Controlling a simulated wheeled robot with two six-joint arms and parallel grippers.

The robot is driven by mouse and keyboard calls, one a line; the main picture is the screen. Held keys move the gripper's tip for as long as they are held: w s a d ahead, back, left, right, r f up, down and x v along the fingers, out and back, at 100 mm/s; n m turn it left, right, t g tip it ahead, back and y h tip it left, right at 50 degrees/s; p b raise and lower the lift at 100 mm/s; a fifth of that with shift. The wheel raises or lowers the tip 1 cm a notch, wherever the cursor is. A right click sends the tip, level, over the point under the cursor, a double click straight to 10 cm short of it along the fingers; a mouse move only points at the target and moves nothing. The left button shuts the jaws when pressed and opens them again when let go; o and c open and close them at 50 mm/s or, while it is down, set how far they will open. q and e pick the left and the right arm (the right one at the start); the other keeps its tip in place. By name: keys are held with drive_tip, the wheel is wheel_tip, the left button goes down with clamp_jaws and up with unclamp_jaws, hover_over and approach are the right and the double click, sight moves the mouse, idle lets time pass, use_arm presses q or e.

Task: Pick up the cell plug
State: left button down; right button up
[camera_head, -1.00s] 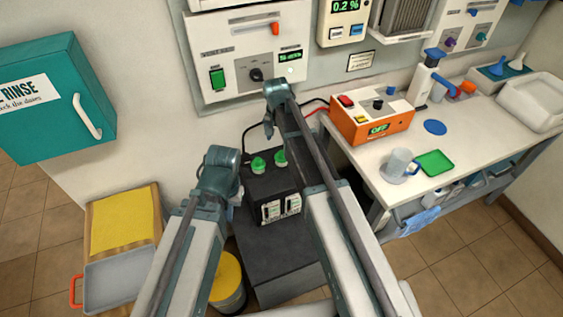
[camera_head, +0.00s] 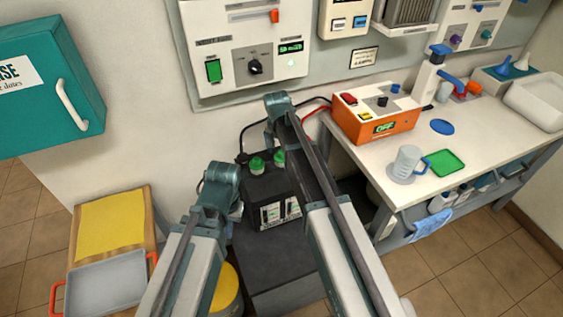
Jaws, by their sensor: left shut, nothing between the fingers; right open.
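Two green cell plugs sit upright on top of the dark battery (camera_head: 262,190), a left one (camera_head: 257,165) and a right one (camera_head: 279,159). My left gripper (camera_head: 236,208) is shut and empty, at the battery's left side, left of the plugs. My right gripper (camera_head: 270,138) is open, above and behind the plugs in the picture, with nothing seen in it. Its fingers are small and partly hidden by its own wrist. My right arm crosses in front of the battery's right side and hides part of it.
An orange charger (camera_head: 375,122) stands on the white bench (camera_head: 480,150) at right, near a clear jug (camera_head: 407,162) and a green tray (camera_head: 443,163). A grey tray (camera_head: 108,285) is at lower left. A teal cabinet (camera_head: 40,85) hangs at left. Cables run behind the battery.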

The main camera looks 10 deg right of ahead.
sight(281, 151)
drive_tip(key=shift+f, duration=0.5)
use_arm(q)
drive_tip(key=shift+f, duration=0.4)
use_arm(e)
drive_tip(key=shift+r, duration=0.15)
drive_tip(key=shift+c, duration=0.3)
drive_tip(key=c, duration=1.3)
drive_tip(key=shift+c, duration=0.2)
use_arm(q)
drive_tip(key=shift+r, duration=0.1)
